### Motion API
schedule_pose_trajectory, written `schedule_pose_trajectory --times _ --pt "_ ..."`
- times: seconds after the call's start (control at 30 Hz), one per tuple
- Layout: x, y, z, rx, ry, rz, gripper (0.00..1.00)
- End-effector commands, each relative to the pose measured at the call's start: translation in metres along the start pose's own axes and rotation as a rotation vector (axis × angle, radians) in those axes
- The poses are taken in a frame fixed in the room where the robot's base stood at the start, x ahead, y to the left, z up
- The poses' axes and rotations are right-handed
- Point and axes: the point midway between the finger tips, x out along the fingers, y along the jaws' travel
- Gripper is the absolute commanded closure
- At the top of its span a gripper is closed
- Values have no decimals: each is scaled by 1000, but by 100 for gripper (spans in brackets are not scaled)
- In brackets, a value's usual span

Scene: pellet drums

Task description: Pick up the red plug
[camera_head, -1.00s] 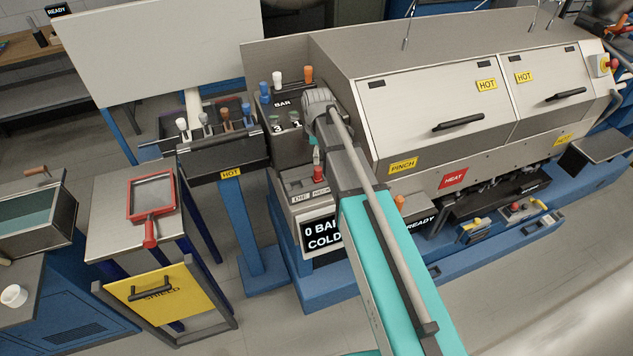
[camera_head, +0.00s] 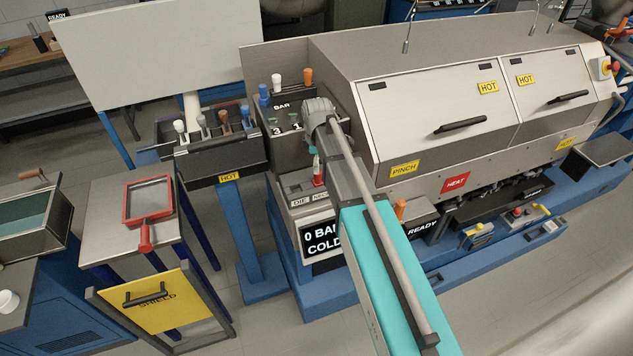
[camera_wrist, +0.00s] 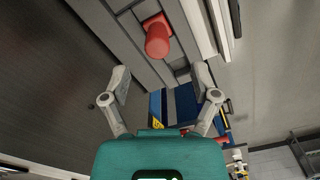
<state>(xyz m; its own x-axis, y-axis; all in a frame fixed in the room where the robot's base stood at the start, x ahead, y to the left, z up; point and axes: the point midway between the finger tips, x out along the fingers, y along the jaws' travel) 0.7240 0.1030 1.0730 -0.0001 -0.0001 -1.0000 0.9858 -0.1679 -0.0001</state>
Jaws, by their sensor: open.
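The red plug (camera_wrist: 157,38) stands in a grey slotted holder at the top of the wrist view, with its round end toward the camera. In the head view the red plug (camera_head: 318,180) shows on the small panel beside the DIE label, partly covered by my arm. My gripper (camera_wrist: 161,73) is open and empty. Its two fingers are spread below the plug in the wrist picture, apart from it. In the head view my gripper is mostly hidden behind my arm.
A BAR panel (camera_head: 282,105) with blue, white and orange plugs rises just behind. A tray (camera_head: 225,156) with several plugs stands to the left. The large grey machine (camera_head: 400,95) with HOT and PINCH labels closes off the right. An orange plug (camera_head: 400,208) stands near the READY display.

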Motion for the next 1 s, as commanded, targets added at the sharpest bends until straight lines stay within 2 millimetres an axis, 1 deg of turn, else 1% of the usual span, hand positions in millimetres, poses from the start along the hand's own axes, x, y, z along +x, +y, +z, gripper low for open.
schedule_pose_trajectory --times 0.03,0.53,0.7,1.0 --pt "6 0 0 0 0 0 22" --pt "43 2 2 0 0 0 22" --pt "48 2 2 0 0 0 22" --pt "48 2 2 0 0 0 22"
